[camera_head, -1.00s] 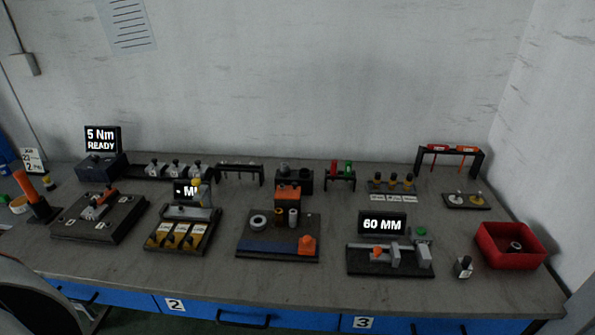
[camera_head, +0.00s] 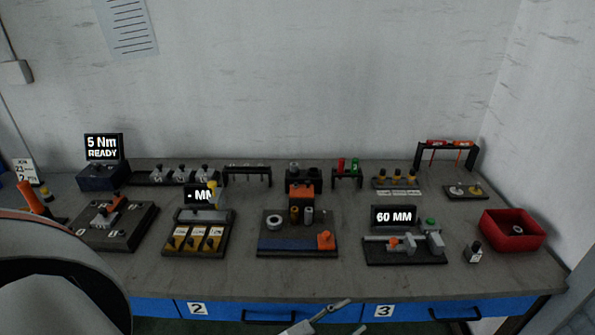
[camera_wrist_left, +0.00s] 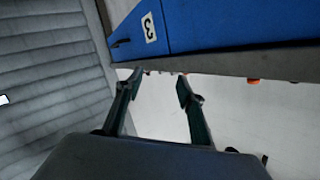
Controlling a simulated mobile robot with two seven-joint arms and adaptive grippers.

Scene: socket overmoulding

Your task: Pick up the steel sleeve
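My left gripper (camera_head: 355,316) is at the bottom of the head view, in front of the bench edge and well short of the board. In the left wrist view its two fingers (camera_wrist_left: 160,82) are spread with nothing between them. My right gripper is not in view.
A sliding fixture (camera_head: 405,250) with a "60 MM" display stands right of the board. The blue drawer fronts (camera_wrist_left: 220,22) are close to my left gripper. The bench's front strip is mostly clear.

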